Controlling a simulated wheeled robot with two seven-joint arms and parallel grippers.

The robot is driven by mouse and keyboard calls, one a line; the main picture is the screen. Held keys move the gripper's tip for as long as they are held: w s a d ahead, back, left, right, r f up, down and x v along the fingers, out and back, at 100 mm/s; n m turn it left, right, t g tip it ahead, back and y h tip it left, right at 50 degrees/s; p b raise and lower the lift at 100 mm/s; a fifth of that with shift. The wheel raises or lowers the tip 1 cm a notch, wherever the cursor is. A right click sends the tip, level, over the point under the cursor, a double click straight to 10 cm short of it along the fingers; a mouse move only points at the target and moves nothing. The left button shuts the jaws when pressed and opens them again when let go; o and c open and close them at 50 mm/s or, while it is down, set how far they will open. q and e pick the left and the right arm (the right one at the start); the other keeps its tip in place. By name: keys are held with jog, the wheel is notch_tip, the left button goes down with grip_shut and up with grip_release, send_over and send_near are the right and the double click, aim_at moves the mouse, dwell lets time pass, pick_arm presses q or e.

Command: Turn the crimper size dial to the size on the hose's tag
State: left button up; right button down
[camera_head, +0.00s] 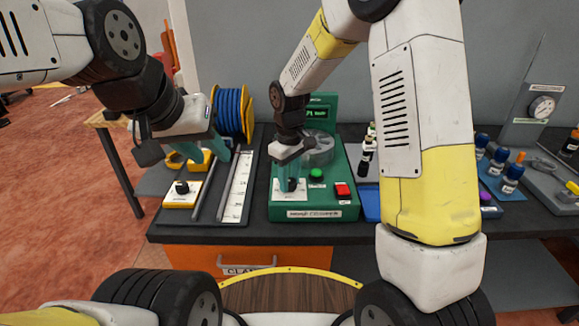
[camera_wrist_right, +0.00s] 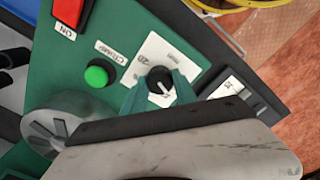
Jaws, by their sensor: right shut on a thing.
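The green crimper (camera_head: 330,190) stands on the dark bench in the middle of the head view. Its black size dial (camera_wrist_right: 160,82) sits on a white scale plate (camera_wrist_right: 180,52) with a "20" mark; other marks are too blurred to read. My right gripper (camera_wrist_right: 160,94) is shut on the dial, one teal finger on each side. In the head view the right gripper (camera_head: 291,185) hides most of the dial. A blue hose coil (camera_head: 233,112) stands at the back left; I see no readable size tag. My left gripper (camera_head: 203,152) is open and empty above the yellow holder.
A ruler tray (camera_head: 236,190) and a yellow box with a black knob (camera_head: 181,190) are to the left. Bottles (camera_head: 510,175) and a gauge (camera_head: 541,106) stand on the right.

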aim_at(290, 180)
jog(key=m, duration=1.3)
jog(key=shift+r+m, duration=0.1)
jog(key=shift+m, duration=0.3)
dwell(0.3)
jog(key=c, duration=1)
grip_release()
jog(key=shift+o, duration=0.2)
notch_tip(290, 180, up, 8)
jog(key=shift+f, duration=0.25)
jog(key=shift+r, duration=0.1)
